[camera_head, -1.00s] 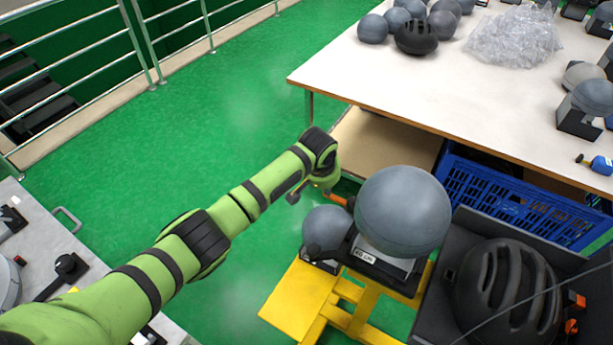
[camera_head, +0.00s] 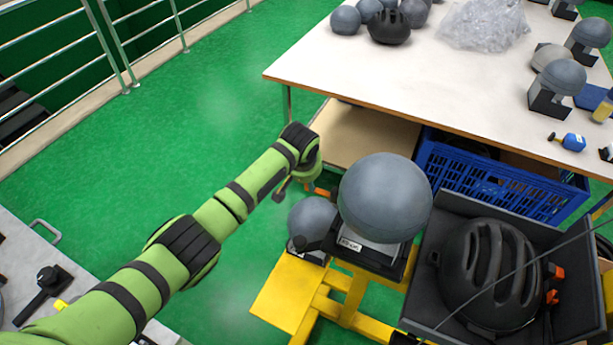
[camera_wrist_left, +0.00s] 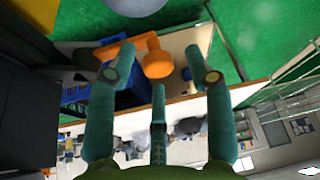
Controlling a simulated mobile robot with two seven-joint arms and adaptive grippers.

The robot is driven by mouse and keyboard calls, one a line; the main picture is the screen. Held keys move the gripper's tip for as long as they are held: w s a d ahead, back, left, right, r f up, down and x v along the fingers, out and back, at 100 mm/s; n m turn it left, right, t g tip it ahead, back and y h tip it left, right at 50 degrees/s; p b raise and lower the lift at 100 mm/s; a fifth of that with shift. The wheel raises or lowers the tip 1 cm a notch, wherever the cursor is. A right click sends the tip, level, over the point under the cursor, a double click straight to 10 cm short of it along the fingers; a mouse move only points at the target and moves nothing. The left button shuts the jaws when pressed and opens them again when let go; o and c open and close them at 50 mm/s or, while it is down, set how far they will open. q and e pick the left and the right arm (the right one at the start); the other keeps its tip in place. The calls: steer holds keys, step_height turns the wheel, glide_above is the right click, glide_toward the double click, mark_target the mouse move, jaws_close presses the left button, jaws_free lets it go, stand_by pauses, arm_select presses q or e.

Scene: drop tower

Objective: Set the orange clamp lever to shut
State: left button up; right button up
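The orange clamp lever (camera_wrist_left: 156,62) shows in the left wrist view, with a rounded knob end between my left gripper's fingertips. In the head view only a small orange piece of it (camera_head: 322,191) shows beside the large grey headform (camera_head: 385,197), partly hidden by my wrist. My left gripper (camera_wrist_left: 158,80) is open, its fingers spread on both sides of the knob; I cannot tell whether any finger touches it. In the head view my left arm reaches in from the left and its fingers are mostly hidden. My right gripper is not in view.
A yellow stand (camera_head: 290,290) carries the large headform and a smaller grey ball (camera_head: 312,222). A black helmet (camera_head: 490,275) lies in a dark tray to the right. A blue crate (camera_head: 490,185) sits under the white table (camera_head: 450,85). Green floor is clear on the left.

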arm_select(q)
steer(key=shift+s, duration=0.1)
steer(key=v, duration=1.2)
steer(key=shift+f, duration=0.1)
